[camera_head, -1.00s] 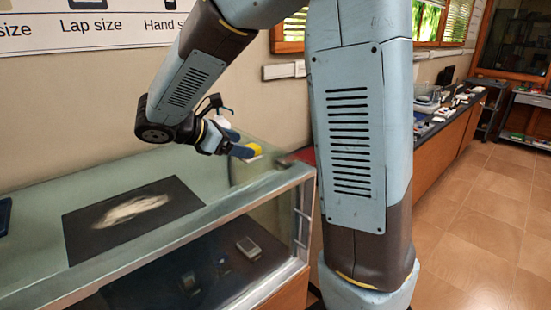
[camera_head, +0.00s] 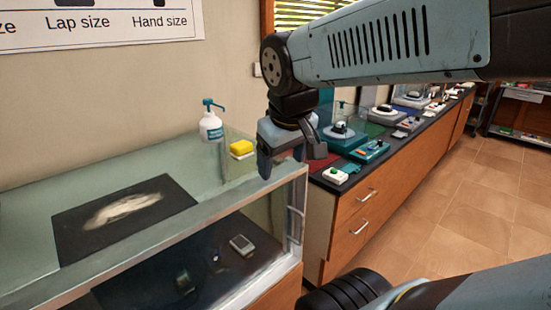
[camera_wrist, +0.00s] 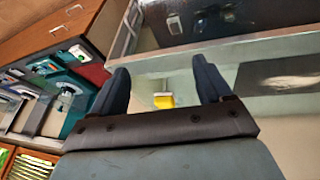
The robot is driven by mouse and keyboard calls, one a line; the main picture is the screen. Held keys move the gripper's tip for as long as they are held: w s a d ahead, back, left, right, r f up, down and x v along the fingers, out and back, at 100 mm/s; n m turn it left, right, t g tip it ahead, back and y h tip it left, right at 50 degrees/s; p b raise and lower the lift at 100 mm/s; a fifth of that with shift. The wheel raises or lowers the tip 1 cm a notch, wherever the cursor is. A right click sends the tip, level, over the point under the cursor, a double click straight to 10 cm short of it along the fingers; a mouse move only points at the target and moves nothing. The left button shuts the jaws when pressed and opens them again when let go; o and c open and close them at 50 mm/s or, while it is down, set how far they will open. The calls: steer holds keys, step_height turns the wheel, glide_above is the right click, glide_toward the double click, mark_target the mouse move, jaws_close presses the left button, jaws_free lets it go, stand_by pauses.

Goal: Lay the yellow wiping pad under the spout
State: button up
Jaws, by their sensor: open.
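The yellow wiping pad (camera_head: 241,147), with a pale underside, lies on the glass case top, just right of the white pump bottle (camera_head: 211,128). The bottle stands upright, and its teal spout (camera_head: 217,105) points right, toward the pad's side. I cannot tell whether the pad is directly below the spout tip. My gripper (camera_head: 290,158) is open and empty, apart from the pad, to its right and nearer the camera. In the wrist view the pad (camera_wrist: 163,101) shows between the spread fingers (camera_wrist: 162,82), some way beyond them. The bottle is not clearly visible there.
The glass case (camera_head: 30,225) has a dark panel (camera_head: 75,225) with a pale patch on top. A counter (camera_head: 345,185) with several devices stands to the right. The case top left of the bottle is mostly clear.

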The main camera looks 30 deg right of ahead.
steer(key=shift+s+a+r+m+t+y, duration=0.15)
steer(key=shift+s+m+t+y, duration=0.15)
steer(key=shift+m, duration=0.2)
steer(key=shift+s+a+r+m+t+y, duration=0.15)
steer(key=shift+s+m+t+y, duration=0.05)
steer(key=shift+s+m+t, duration=0.25)
steer(key=shift+c, duration=0.3)
